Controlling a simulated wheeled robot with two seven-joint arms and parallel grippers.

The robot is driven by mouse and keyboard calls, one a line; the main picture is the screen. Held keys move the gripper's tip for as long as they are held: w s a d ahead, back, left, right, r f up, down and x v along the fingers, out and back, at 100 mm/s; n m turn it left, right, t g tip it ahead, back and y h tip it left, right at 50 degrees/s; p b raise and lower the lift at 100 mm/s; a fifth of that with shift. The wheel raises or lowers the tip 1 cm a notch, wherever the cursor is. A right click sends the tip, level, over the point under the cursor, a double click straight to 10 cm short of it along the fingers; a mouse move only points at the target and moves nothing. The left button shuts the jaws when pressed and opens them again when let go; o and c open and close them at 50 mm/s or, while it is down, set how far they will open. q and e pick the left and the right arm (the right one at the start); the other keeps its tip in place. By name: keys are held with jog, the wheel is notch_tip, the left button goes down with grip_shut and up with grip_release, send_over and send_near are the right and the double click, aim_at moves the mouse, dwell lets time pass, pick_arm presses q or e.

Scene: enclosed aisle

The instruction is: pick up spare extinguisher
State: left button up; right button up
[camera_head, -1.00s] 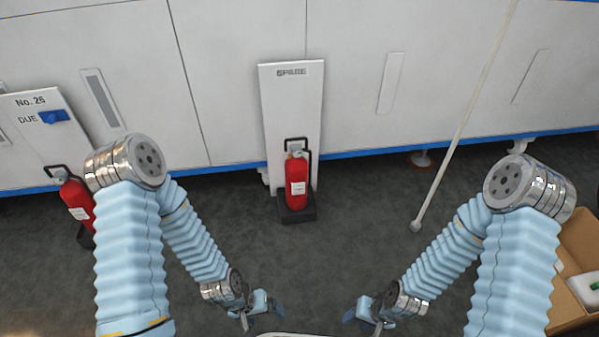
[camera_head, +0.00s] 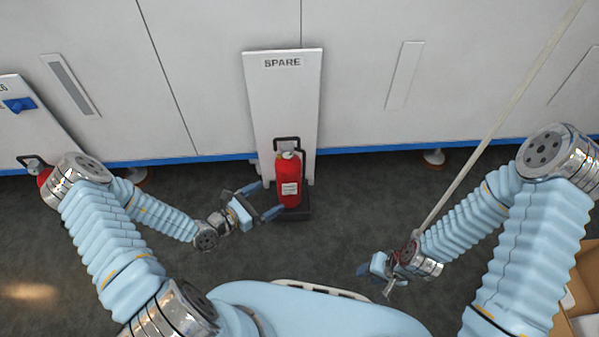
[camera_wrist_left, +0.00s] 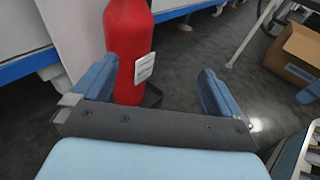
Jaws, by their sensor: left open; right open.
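The spare extinguisher (camera_head: 289,181) is red with a black handle and a white label. It stands upright on a black base (camera_head: 294,214) in front of a white board marked SPARE (camera_head: 282,100). My left gripper (camera_head: 262,201) is open beside its lower left side. In the left wrist view the extinguisher's red body (camera_wrist_left: 128,50) is just beyond the fingers, nearer the left finger, with its top out of frame. I cannot tell whether a finger touches it. My right gripper (camera_head: 378,274) is open and empty, low at the right, apart from the extinguisher.
Another red extinguisher (camera_head: 45,175) at the far left is partly hidden by my left arm, beside a board with a blue device (camera_head: 19,105). A pale pole (camera_head: 480,150) leans at the right. A cardboard box (camera_head: 585,270) sits at the right edge. The middle floor is clear.

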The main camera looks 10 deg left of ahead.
aim_at(279, 175)
pick_arm(q)
jog(key=shift+n+t+y, duration=0.7)
jog(key=shift+n+y, duration=0.2)
jog(key=w, duration=0.3)
jog(key=w+f+b, duration=0.1)
jog(key=w, duration=0.5)
jog(key=shift+d+f, duration=0.25)
jog(key=shift+d, duration=0.15)
jog(key=x, duration=0.2)
jog(key=b+x, duration=0.1)
jog(key=x, duration=0.1)
jog(key=r+x, duration=0.1)
jog(key=x, duration=0.1)
jog(key=shift+f+b, duration=0.1)
jog(key=shift+b, duration=0.2)
jog(key=c, duration=1.7)
jog(key=shift+w+r, duration=0.1)
jog(key=shift+r, duration=0.1)
pick_arm(e)
jog(key=shift+w+d+f, duration=0.1)
jog(key=shift+w+f, duration=0.05)
jog(key=shift+f, duration=0.5)
jog(key=shift+w+f, duration=0.15)
jog(key=shift+f, duration=0.45)
